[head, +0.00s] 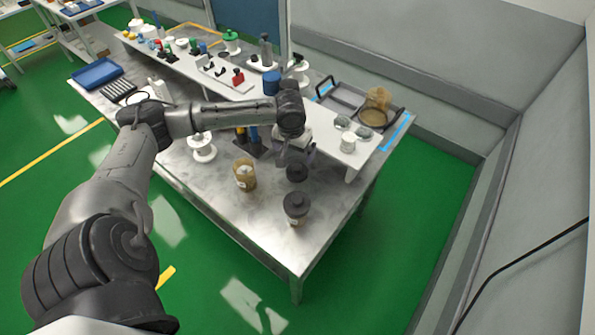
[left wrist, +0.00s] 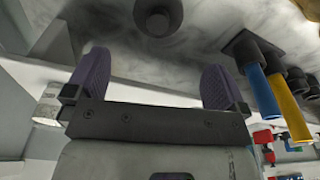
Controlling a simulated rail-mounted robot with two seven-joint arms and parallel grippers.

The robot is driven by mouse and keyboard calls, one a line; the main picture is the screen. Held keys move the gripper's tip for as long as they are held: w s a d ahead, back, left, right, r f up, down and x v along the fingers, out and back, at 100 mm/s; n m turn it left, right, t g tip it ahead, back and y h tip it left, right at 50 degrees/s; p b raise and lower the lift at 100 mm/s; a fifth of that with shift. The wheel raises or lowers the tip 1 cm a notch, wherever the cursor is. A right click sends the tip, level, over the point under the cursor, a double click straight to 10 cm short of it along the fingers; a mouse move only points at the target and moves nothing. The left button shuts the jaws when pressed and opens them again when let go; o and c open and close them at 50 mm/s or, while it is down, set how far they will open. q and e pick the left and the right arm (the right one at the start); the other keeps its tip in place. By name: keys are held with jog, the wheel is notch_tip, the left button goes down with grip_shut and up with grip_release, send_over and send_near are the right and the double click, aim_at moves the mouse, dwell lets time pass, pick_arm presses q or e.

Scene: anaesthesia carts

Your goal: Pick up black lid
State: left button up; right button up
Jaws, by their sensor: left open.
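A round black lid (head: 297,172) is on the steel table, near its front right part. A jar with a black top (head: 296,205) stands just in front of it. My left gripper (head: 296,156) is just behind and above the lid in the head view. In the left wrist view its two dark purple fingers (left wrist: 157,78) are wide apart with nothing between them. A dark round piece (left wrist: 158,14) shows beyond the fingertips at the top edge, partly cut off; I cannot tell whether it is the lid or the jar's top. My right gripper is not in view.
An amber jar (head: 245,176) stands left of the lid, and a white spool (head: 202,147) farther left. Blue and yellow tubes (left wrist: 277,93) stand beside the gripper. A raised shelf (head: 352,158) with a small white spool is behind. The table's front corner is clear.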

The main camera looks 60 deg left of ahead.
pick_arm(q)
send_over(297, 167)
jog(key=f, duration=0.5)
jog(key=shift+s+d+b, duration=0.1)
jog(key=shift+s+b, duration=0.25)
jog(key=shift+w+f+b, duration=0.15)
jog(key=shift+f+b, duration=0.25)
jog(key=shift+f, duration=0.9)
jog(key=shift+w+f+b, duration=0.15)
jog(key=shift+f+b, duration=0.25)
jog(key=shift+f, duration=0.85)
jog(key=c, duration=0.6)
jog(key=shift+c, duration=1.3)
jog(key=shift+r, duration=0.1)
